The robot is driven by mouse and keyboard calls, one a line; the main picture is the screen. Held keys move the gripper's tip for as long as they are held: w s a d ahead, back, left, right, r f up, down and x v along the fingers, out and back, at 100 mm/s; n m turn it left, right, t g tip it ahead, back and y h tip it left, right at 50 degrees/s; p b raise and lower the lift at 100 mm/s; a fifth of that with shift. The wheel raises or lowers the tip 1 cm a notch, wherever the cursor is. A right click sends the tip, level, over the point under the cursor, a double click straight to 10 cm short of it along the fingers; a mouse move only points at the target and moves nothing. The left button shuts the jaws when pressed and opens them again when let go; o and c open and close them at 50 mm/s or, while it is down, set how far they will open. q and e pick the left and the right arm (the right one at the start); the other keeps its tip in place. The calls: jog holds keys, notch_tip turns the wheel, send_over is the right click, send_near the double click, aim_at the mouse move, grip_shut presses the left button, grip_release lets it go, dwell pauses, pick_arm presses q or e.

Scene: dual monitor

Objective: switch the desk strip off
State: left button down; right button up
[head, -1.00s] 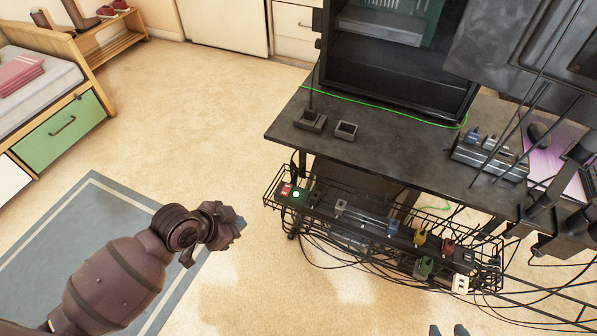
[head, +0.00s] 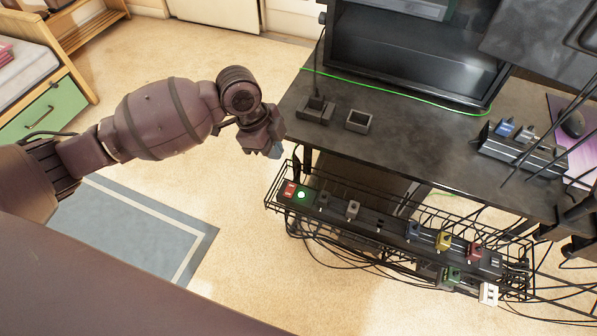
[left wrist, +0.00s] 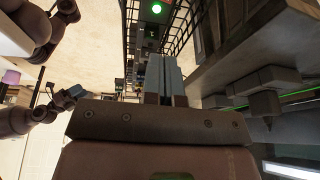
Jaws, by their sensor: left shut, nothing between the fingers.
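A long dark power strip (head: 330,203) lies in the wire basket under the desk's front edge. At its left end are a red piece (head: 290,190) and a green lit round light (head: 301,195). The light also shows in the left wrist view (left wrist: 156,8). A second, grey strip (head: 520,151) with several plugs stands on the desktop at the right. My left gripper (head: 277,151) is shut and empty, above and left of the basket's left end, apart from it. Its fingers show in the left wrist view (left wrist: 165,75). My right gripper (left wrist: 75,93) shows small there; its jaws are unclear.
The wire basket (head: 275,208) has thin rims and hanging cables. Several coloured plugs sit along the basket strip. The desk (head: 420,150) holds two small dark boxes near its left edge and a green cable.

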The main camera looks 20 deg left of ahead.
pick_arm(q)
jog(key=shift+w+r, duration=0.25)
jog(key=shift+w, duration=0.2)
pick_arm(e)
jog(key=shift+w, duration=0.2)
pick_arm(q)
jog(key=shift+f, duration=0.1)
pick_arm(e)
jog(key=shift+s, duration=0.2)
pick_arm(q)
jog(key=b, duration=0.2)
send_near(293, 186)
jog(key=x, duration=0.2)
jog(key=b+x, duration=0.1)
jog(key=x, duration=0.1)
jog(key=b+x, duration=0.1)
jog(key=x, duration=0.1)
jog(key=shift+s+d, duration=0.2)
jog(key=shift+d, duration=0.05)
jog(key=shift+w+f+b, duration=0.15)
jog(key=shift+f+b, duration=0.15)
jog(key=shift+b, duration=0.15)
pick_arm(e)
jog(key=shift+w+a+f+n, duration=0.2)
jog(key=shift+w+f+n, duration=0.1)
jog(key=shift+f, duration=0.15)
jog(key=shift+w+a+f+n, duration=0.2)
jog(key=shift+f+n, duration=0.1)
jog(key=shift+f, duration=0.15)
